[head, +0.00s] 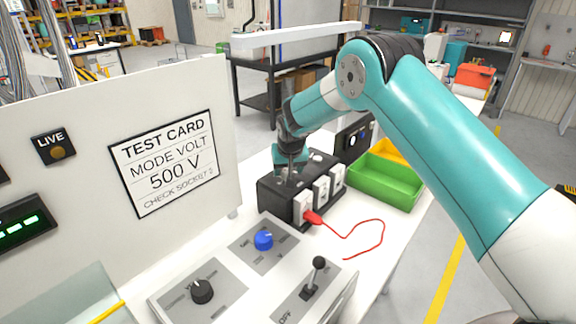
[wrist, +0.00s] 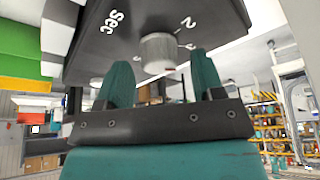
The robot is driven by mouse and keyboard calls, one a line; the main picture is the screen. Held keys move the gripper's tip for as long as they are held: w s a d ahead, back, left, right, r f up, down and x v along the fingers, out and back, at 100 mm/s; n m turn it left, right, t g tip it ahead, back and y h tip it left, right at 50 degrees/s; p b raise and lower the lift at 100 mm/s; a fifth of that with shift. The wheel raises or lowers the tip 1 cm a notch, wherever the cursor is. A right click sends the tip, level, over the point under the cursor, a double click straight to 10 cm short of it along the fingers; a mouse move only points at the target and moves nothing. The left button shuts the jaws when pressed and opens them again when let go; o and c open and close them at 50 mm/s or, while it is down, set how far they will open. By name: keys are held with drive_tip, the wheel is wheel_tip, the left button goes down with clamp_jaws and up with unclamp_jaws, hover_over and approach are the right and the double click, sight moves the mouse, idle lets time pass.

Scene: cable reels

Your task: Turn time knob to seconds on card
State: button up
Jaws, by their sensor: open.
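The test card (head: 165,163) on the white panel at left reads "TEST CARD, MODE VOLT, 500 V"; its small last line seems to be a socket check. I can read no seconds value on it. In the wrist view a grey-white round knob (wrist: 158,50) sits on a dark face (wrist: 90,38) marked "Sec", with numerals 2 and 3 beside it. My gripper (wrist: 160,74) is open, its teal fingers on either side of the knob; contact cannot be told. In the head view my gripper (head: 291,170) is over the black box (head: 273,198), hiding part of its top.
A red plug (head: 312,217) sits at the box's front socket, its cable lying on the bench. A blue knob (head: 264,240), black knob (head: 202,291) and lever (head: 316,276) stand in front. A green bin (head: 385,185) lies to the right.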

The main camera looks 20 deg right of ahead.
drive_tip(key=shift+w+f, duration=0.2)
drive_tip(key=shift+f, duration=0.25)
drive_tip(key=c, duration=0.9)
